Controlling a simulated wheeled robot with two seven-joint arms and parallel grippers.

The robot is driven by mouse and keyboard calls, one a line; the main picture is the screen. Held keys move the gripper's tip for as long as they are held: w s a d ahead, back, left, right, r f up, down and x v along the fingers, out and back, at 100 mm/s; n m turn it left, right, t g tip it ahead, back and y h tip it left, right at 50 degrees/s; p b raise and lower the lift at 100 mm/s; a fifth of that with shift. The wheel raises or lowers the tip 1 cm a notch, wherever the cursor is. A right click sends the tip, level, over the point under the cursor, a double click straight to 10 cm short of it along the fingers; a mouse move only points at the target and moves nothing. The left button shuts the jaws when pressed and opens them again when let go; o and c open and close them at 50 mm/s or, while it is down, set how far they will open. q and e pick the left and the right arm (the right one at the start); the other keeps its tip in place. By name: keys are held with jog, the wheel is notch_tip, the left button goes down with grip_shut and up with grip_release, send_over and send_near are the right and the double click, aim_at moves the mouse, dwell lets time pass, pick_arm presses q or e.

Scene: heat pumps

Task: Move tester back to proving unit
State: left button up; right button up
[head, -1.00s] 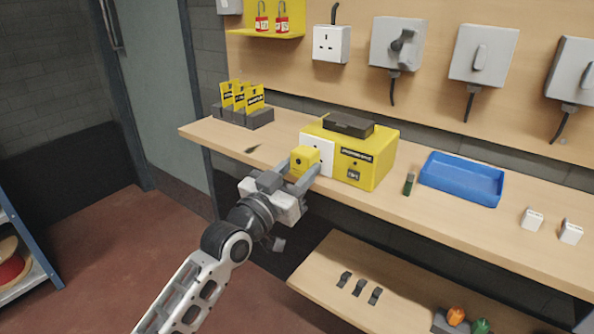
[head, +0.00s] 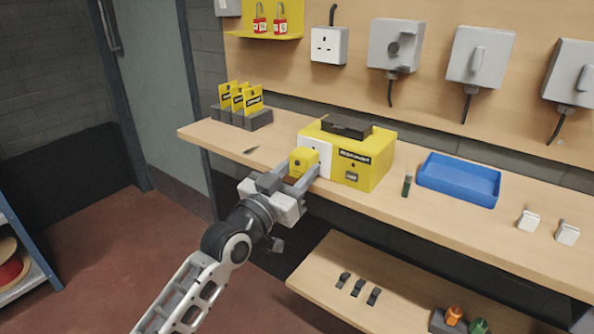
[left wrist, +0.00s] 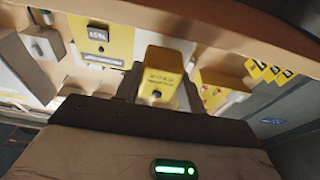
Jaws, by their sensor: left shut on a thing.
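The tester is a small yellow block (head: 303,161) in front of the white socket face (head: 317,149) of the yellow proving unit (head: 375,162), which stands on the wooden shelf. My left gripper (head: 303,172) is shut on the tester, a finger on each side of it. The tester is right at the socket face; I cannot tell whether it is fully seated. In the left wrist view the tester (left wrist: 162,75) shows between the fingers, with the proving unit (left wrist: 105,40) behind it. My right gripper is in neither view.
A blue tray (head: 459,180) lies right of the proving unit, with a small dark green item (head: 407,186) between them. Yellow tags in a dark holder (head: 241,117) stand to the left. White plugs (head: 567,234) lie at the right. Grey switch boxes (head: 479,57) hang on the wall panel.

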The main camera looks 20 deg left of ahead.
aim_at(298, 166)
pick_arm(q)
jog(key=shift+w+d, duration=0.2)
jog(key=shift+w, duration=0.35)
dwell(1.1)
jog(key=o, duration=0.7)
jog(key=shift+r, duration=0.1)
jog(key=shift+o, duration=1.4)
jog(key=shift+w, duration=0.1)
jog(key=shift+p+v, duration=0.7)
jog(key=shift+v, duration=0.25)
jog(key=shift+s+a+r+p, duration=0.1)
jog(key=shift+s+a+p, duration=0.15)
jog(key=shift+s, duration=0.4)
jog(key=shift+s+a+r+p, duration=0.15)
jog(key=shift+s+p, duration=0.2)
jog(key=shift+s, duration=0.3)
jog(key=shift+s+a+f+p, duration=0.1)
jog(key=shift+s+a+p, duration=0.2)
jog(key=shift+s, duration=0.35)
jog(key=r+p+v, duration=0.1)
jog(key=p+v, duration=0.1)
jog(key=v, duration=0.6)
jog(key=shift+s+r, duration=0.15)
jog(key=shift+r, duration=0.15)
